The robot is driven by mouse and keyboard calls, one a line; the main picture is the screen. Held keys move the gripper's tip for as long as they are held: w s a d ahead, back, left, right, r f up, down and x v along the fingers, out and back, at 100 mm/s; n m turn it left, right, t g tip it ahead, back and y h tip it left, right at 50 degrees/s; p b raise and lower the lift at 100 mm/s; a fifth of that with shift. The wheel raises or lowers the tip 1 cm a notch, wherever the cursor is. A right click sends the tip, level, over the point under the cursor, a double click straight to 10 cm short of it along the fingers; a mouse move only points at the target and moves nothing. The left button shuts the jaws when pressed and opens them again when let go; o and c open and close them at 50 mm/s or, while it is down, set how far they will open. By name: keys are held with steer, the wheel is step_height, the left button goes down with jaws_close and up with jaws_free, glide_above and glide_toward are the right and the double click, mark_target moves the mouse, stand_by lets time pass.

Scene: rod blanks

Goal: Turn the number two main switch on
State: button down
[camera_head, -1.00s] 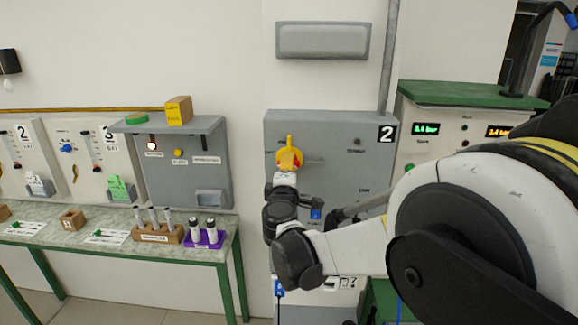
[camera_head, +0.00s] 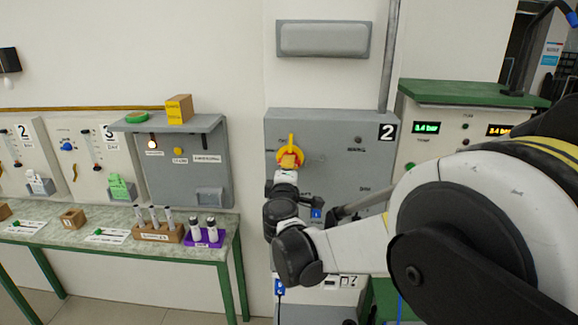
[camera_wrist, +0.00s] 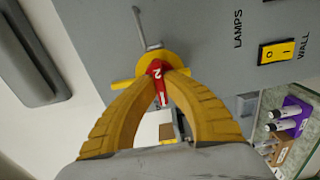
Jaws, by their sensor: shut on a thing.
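The number two main switch is a red handle (camera_wrist: 158,82) marked 2 on a yellow round plate (camera_wrist: 143,64), on the grey cabinet (camera_head: 330,165) labelled 2. In the wrist view my gripper (camera_wrist: 163,76) has its yellow fingers closed on the red handle from both sides. In the head view my gripper (camera_head: 290,158) is at the switch, with a yellow part standing upright there. The fingers partly cover the handle and plate, and the arm hides the lower cabinet.
A grey panel with a shelf (camera_head: 190,125) stands at left, above a bench (camera_head: 80,238) with tube racks. A yellow rocker switch (camera_wrist: 290,51) shows at right in the wrist view. A green-topped cabinet (camera_head: 455,93) stands at right. The wall above cabinet 2 has a grey box (camera_head: 322,40).

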steer(key=m+b, duration=0.2)
steer(key=m, duration=0.3)
steer(key=m+b, duration=0.1)
steer(key=m, duration=0.3)
steer(key=shift+m, duration=0.5)
stand_by(0.4)
steer(key=c, duration=1.5)
jaws_free()
